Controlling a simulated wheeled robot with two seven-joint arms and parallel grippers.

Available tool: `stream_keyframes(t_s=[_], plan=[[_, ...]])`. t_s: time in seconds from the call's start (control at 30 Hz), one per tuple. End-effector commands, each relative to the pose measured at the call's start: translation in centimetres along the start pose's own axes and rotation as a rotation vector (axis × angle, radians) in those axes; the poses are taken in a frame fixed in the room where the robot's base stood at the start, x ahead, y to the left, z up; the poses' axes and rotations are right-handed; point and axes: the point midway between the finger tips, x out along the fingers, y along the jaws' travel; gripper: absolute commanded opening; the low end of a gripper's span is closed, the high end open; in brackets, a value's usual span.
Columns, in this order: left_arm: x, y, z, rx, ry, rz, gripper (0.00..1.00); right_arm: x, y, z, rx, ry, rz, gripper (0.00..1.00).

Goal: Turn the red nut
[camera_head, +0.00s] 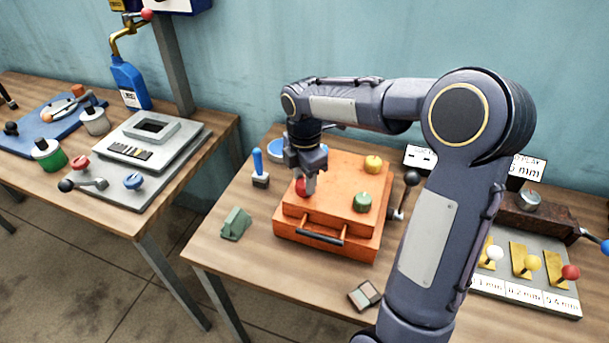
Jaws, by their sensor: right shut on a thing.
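The red nut (301,187) sits on top of the orange box (333,204), near its left side. My right gripper (306,180) points down at the red nut from above and is shut on it. The gripper and fingers cover part of the nut. A green knob (363,202) and a yellow knob (373,164) also stand on the box top. My left gripper is not in view.
A blue-handled tool (258,168) and a green block (236,224) stand left of the box. A black-knobbed lever (411,179) is at its right. My right arm covers much of the right table. A scale (150,145) sits on the left table.

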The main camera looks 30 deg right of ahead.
Motion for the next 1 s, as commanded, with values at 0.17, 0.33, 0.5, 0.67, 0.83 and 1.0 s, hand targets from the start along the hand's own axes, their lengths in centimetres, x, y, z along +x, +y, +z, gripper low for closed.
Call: stream_keyframes(t_s=[0.17, 0.33, 0.5, 0.67, 0.83, 1.0], plan=[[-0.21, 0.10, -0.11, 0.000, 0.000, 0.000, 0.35, -0.08, -0.03, 0.01, 0.166, -0.001, 0.001, 0.15], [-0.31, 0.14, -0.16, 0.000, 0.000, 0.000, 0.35, -0.08, -0.06, -0.03, 0.327, -0.001, 0.000, 0.15], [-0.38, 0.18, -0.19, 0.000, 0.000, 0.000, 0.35, -0.07, -0.09, -0.03, 0.489, 0.000, 0.001, 0.15], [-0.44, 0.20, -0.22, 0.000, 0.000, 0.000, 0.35, -0.07, -0.11, -0.02, 0.641, -0.001, 0.001, 0.15], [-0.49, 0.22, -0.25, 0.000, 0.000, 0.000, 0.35, -0.08, -0.11, -0.05, 0.802, -0.001, 0.003, 0.15], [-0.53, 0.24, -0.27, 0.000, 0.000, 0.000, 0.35, -0.08, -0.12, -0.07, 0.964, 0.000, 0.003, 0.15]])
